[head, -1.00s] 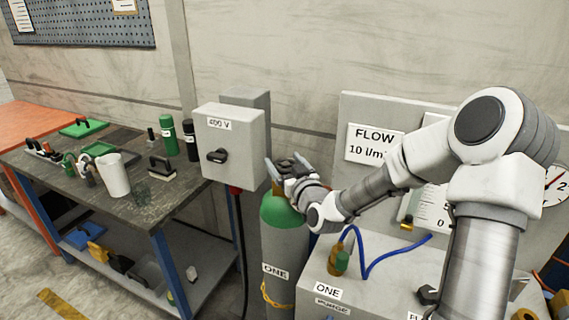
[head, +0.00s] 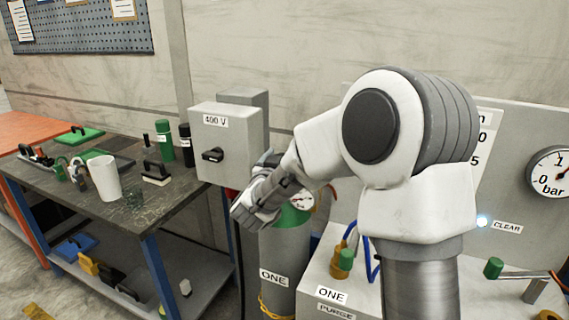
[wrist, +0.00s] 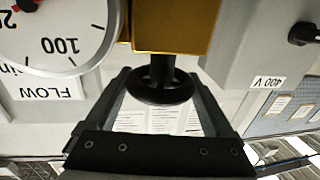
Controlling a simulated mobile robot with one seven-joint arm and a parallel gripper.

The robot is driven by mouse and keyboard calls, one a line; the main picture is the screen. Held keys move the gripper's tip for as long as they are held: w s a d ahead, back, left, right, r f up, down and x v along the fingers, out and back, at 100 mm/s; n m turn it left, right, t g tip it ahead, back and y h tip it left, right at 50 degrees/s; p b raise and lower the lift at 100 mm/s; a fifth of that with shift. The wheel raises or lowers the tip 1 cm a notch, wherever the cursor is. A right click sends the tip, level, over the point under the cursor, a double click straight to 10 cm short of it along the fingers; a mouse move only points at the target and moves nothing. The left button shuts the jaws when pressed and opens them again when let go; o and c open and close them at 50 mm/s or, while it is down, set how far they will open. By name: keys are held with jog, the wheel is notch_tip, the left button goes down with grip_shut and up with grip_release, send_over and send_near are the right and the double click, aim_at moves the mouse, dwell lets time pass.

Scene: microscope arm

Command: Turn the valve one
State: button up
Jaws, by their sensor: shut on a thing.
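The grey gas cylinder (head: 284,250) with a green shoulder carries a ONE label in the head view. On its top are a brass valve body (wrist: 172,28) and a black round handwheel (wrist: 162,92), clear in the wrist view. My gripper (wrist: 162,82) has one finger on each side of the handwheel and is shut on it. In the head view my gripper (head: 257,205) is at the cylinder's top, and my arm and hand hide the handwheel. A round gauge (wrist: 55,35) sits beside the brass body.
The grey 400 V switch box (head: 228,140) is close behind my gripper. To the right, a bench (head: 325,275) labelled ONE and PURGE holds a green-knobbed valve (head: 345,260) and blue hose. A cluttered worktable (head: 130,215) stands at left.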

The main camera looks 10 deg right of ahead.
jog(key=m+g+h+p, duration=0.1)
jog(key=m+g+h, duration=0.3)
jog(key=h, duration=0.1)
jog(key=shift+m+h+p, duration=0.3)
jog(key=shift+h+p, duration=0.1)
jog(key=m+g+h+p, duration=0.1)
jog(key=m+g, duration=0.1)
jog(key=g, duration=0.1)
jog(key=m+g+h+p, duration=0.2)
jog(key=g, duration=0.1)
jog(key=shift+s+d+m+g+h, duration=0.15)
jog(key=shift+s+m+g+h, duration=0.05)
jog(key=shift+m+g+h, duration=0.1)
jog(key=shift+g, duration=0.3)
jog(key=o, duration=1.1)
jog(key=shift+d, duration=0.1)
jog(key=v, duration=1.7)
jog(key=shift+a+f, duration=0.2)
jog(key=shift+a, duration=0.05)
